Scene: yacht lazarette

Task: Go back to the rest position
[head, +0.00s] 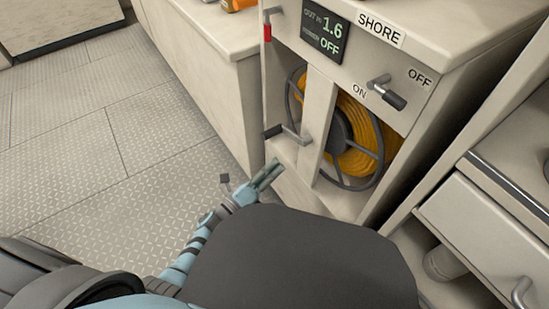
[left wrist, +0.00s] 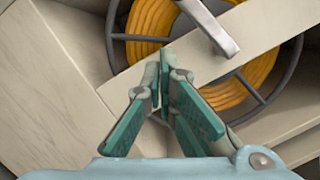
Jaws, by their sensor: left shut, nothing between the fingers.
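My left gripper (head: 272,170) is shut and empty in the head view, low in front of the cabinet and left of the cable reel (head: 360,150). In the left wrist view its green-padded fingers (left wrist: 163,60) meet at the tips with nothing between them. The reel with yellow cable (left wrist: 150,25) shows beyond the fingers, behind a pale panel strip. A metal lever bar (left wrist: 208,28) crosses above the fingertips, apart from them. My right gripper is in neither view.
The cabinet (head: 455,45) carries a lit display (head: 325,28) and a black-handled switch lever (head: 387,93) between ON and OFF labels. A lower black-handled lever (head: 288,133) and a red-handled lever (head: 267,27) stick out. A drawer (head: 475,240) is at right. Open floor (head: 100,140) lies left.

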